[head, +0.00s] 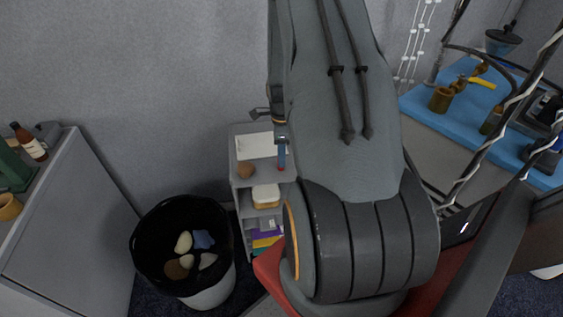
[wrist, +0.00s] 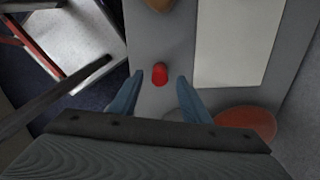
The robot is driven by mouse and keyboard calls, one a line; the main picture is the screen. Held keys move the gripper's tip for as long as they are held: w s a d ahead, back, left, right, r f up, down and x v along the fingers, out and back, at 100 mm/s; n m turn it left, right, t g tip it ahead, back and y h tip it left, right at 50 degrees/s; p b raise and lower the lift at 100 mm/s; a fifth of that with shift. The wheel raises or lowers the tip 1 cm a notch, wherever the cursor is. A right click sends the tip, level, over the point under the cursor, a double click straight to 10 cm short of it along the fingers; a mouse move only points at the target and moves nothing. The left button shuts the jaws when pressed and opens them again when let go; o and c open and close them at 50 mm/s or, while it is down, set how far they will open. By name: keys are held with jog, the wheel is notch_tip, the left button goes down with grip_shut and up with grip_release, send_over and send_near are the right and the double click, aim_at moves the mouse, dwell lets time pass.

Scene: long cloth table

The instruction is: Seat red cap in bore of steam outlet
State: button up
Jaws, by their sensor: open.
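The red cap (wrist: 160,73) stands on the grey top of a small shelf unit, between the two blue fingers of my gripper (wrist: 160,77) in the wrist view. My gripper is open, with a gap on both sides of the cap. In the head view my gripper (head: 282,152) points down over the right side of the shelf top, with a small red spot (head: 281,168) at its tip that looks like the cap. I cannot pick out the steam outlet in either view.
The shelf unit (head: 234,180) carries a white sheet (head: 252,147) and a brown object (head: 245,170). A black-lined bin (head: 142,252) stands left of it. A blue-topped table (head: 425,110) with several objects is at right. A reddish disc (wrist: 248,121) lies near the right finger.

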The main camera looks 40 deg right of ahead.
jog(key=shift+f+p, duration=0.75)
jog(key=shift+f, duration=1.2)
grip_shut()
